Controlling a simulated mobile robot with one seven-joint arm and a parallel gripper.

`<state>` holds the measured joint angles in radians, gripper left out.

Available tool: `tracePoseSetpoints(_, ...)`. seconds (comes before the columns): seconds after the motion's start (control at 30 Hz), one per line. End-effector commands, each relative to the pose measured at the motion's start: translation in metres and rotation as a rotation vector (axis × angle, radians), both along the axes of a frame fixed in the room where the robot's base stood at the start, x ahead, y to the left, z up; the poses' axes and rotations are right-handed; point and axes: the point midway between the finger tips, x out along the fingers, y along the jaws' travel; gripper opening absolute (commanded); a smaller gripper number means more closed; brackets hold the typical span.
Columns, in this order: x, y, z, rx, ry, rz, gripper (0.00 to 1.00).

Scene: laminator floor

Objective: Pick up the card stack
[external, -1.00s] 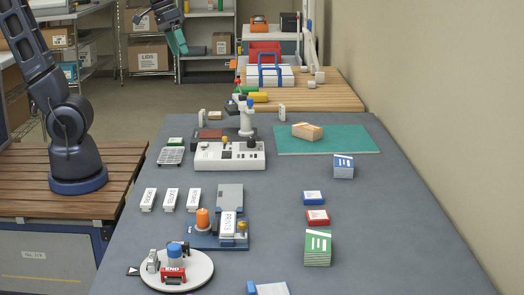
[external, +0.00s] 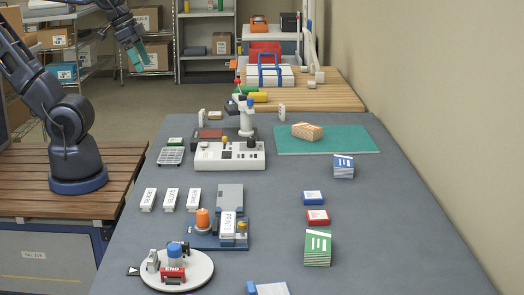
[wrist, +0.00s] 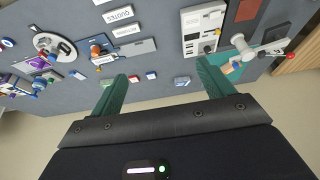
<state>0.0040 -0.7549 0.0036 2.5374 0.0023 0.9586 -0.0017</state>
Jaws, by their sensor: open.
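Several stack-like items lie on the grey table, and I cannot tell which is the card stack. A tan banded block (external: 307,131) rests on the green mat (external: 350,142). A blue-and-white stack (external: 343,167) lies just in front of the mat. A green-and-white stack (external: 317,248) lies nearer the front, beyond it a small red-and-white pack (external: 317,217) and a small blue-and-white pack (external: 313,198). My gripper (external: 140,63) is in the air at upper left, far from all of them. In the wrist view its teal fingers (wrist: 163,68) are wide apart and empty.
A white machine (external: 230,156) with a raised column stands mid-table. A blue fixture (external: 215,240), white label blocks (external: 171,200) and a round white turntable (external: 200,275) occupy the left side. The table's right side is mostly clear, beside the wall.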

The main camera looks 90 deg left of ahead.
Motion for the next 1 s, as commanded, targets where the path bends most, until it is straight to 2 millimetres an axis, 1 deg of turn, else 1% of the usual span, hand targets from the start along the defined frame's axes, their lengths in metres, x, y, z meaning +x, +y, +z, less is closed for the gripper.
tracePoseSetpoints(0.23, 0.001, 0.0, 0.001, -0.001, 0.001, 0.003, 0.8)
tracePoseSetpoints(0.37, 0.013, -0.004, 0.004, -0.01, 0.009, 0.027, 0.8)
tracePoseSetpoints(0.47, 0.031, -0.011, 0.009, -0.026, 0.023, 0.067, 0.8)
tracePoseSetpoints(0.7, 0.09, -0.035, 0.018, -0.081, 0.063, 0.196, 0.8)
tracePoseSetpoints(0.87, 0.131, -0.055, 0.018, -0.121, 0.09, 0.281, 0.8)
tracePoseSetpoints(1.0, 0.166, -0.074, 0.013, -0.157, 0.116, 0.355, 0.8)
